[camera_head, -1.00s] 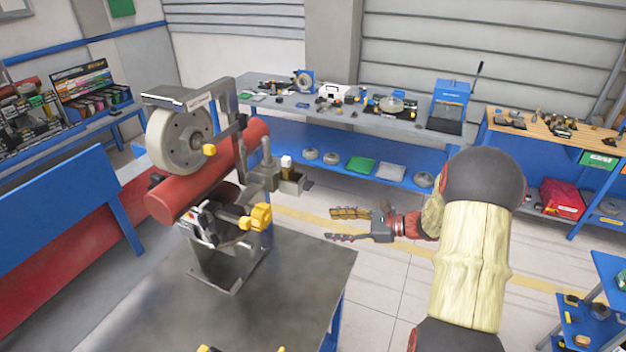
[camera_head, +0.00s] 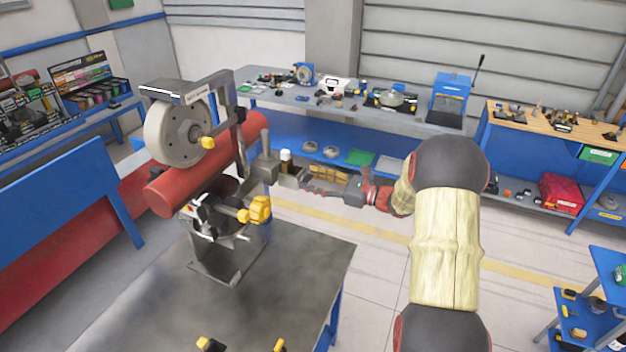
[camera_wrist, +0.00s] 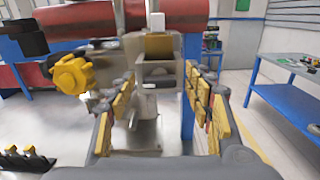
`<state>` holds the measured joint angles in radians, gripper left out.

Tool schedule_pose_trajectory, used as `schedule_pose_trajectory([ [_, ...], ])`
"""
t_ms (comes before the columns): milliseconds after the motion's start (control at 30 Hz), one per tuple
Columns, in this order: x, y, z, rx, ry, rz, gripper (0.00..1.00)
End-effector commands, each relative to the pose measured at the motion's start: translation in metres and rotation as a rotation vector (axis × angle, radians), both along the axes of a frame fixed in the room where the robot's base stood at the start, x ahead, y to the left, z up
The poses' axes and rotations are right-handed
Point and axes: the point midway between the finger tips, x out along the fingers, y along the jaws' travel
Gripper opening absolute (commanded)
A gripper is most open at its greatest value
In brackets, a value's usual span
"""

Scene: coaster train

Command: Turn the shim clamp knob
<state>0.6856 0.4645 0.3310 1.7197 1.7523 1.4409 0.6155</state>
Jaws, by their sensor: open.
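The train wheel fixture stands on a metal-topped table, with a grey wheel (camera_head: 180,134) and a red tube (camera_head: 170,190). A large yellow lobed knob (camera_head: 260,210) sticks out low on its right side; it also shows at left in the wrist view (camera_wrist: 73,73). A smaller yellow knob (camera_head: 208,143) sits at the wheel. I cannot tell for sure which is the shim clamp knob. My gripper (camera_head: 312,183) is open and empty, just right of the fixture. In the wrist view its fingers (camera_wrist: 160,92) flank a grey block (camera_wrist: 158,72); contact cannot be told.
The table top (camera_head: 290,280) is bare in front of the fixture, with small yellow-topped parts (camera_head: 210,344) at its near edge. A blue-shelved bench (camera_head: 330,105) with tools stands behind.

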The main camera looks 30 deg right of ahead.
Motion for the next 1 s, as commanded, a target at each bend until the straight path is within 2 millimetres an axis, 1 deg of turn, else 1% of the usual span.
schedule_pose_trajectory([
  [267, 0.0016, 0.0012, 0.0001, -0.001, -0.001, 0.000, 0.52],
  [1000, 0.0014, 0.0011, 0.0002, -0.001, -0.001, 0.000, 0.10],
])
